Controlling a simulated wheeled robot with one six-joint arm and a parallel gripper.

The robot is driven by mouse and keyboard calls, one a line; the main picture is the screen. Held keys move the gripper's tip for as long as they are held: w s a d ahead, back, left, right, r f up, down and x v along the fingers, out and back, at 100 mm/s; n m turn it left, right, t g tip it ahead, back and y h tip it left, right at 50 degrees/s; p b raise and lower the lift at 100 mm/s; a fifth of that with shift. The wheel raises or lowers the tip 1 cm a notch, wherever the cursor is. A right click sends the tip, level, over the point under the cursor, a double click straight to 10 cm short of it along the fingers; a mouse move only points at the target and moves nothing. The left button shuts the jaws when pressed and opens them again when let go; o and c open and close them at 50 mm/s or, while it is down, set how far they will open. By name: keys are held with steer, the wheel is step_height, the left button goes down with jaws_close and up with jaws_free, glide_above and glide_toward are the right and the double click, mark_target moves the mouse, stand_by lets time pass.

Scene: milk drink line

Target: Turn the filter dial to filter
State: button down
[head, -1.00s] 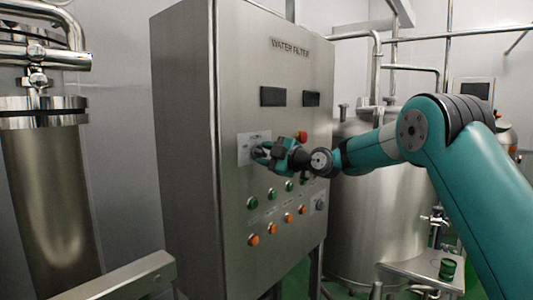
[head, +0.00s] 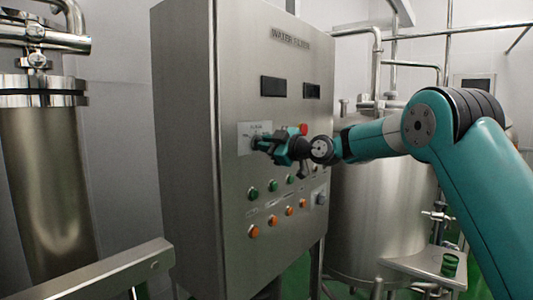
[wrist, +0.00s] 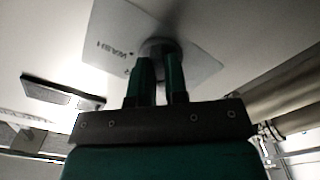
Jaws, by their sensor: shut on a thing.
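The filter dial (wrist: 158,46) is a round grey knob on a pale label plate (head: 244,129) on the front of the steel water filter cabinet (head: 240,200). The plate also shows in the wrist view (wrist: 200,68), where the word WASH is readable upside down to the left of the dial. My gripper (head: 258,143) is at the plate and covers much of the dial in the head view. In the wrist view its two green fingers (wrist: 159,65) reach the dial and are shut on it, with a gap between them. The dial's pointer is hidden, so its setting cannot be told.
A red button (head: 303,129) sits just right of my gripper. Rows of green buttons (head: 254,193) and orange buttons (head: 254,231) are below. Two dark displays (head: 273,87) are above. A steel tank (head: 380,210) stands behind, right of the cabinet.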

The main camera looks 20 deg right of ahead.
steer(key=shift+f+m+b, duration=0.1)
steer(key=shift+m+b, duration=1.45)
steer(key=shift+m, duration=2.65)
steer(key=c, duration=1.1)
jaws_free()
steer(key=shift+c, duration=0.2)
steer(key=shift+s, duration=0.1)
